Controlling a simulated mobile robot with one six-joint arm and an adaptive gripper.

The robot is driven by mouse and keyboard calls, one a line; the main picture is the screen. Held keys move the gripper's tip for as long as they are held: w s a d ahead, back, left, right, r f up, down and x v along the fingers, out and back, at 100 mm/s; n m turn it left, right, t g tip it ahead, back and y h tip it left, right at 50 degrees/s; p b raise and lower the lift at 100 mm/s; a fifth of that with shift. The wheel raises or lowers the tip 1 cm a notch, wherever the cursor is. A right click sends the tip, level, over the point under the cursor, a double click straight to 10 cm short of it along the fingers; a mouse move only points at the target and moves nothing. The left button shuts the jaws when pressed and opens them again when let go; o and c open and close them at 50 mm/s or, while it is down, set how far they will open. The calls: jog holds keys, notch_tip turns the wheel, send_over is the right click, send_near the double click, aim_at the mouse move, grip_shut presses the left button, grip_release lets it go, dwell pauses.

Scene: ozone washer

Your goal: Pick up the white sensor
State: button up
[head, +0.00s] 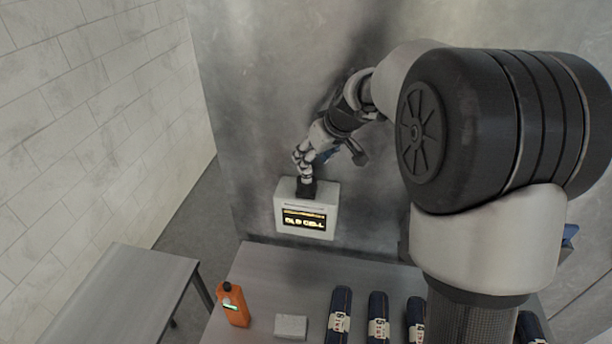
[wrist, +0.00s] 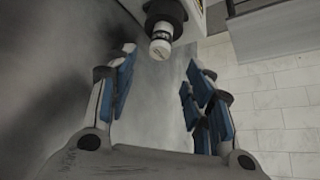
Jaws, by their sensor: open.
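A white cylindrical piece with a dark band, likely the white sensor (wrist: 161,40), sits in a black round socket (wrist: 165,12) at the top of the wrist view. In the head view, the black socket (head: 306,188) is on top of a pale box (head: 287,217) on the metal wall, with a lit display reading "OLD CELL". My gripper (wrist: 160,60) is open and empty, its blue-padded fingers apart. The sensor shows just beyond the fingertips, roughly between them. In the head view my gripper (head: 328,160) is just above the box, and its fingers partly hide the sensor.
Below the box is a grey table (head: 262,262) with an orange bottle-shaped device (head: 234,308), a small white block (head: 291,327) and several dark rolled packs (head: 378,318). Another grey table (head: 130,290) stands at left. A metal wall (head: 245,120) is close behind my gripper.

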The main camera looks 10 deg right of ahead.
aim_at(307, 179)
jog(key=shift+x, duration=0.8)
jog(key=shift+s+d+f+p+x, duration=0.1)
jog(key=shift+d+p+x, duration=0.1)
jog(key=shift+x, duration=1.15)
jog(key=shift+s+d+f+p+x, duration=0.1)
jog(key=shift+s+p+x, duration=0.1)
jog(key=shift+x, duration=1.15)
jog(key=shift+c, duration=0.3)
grip_shut()
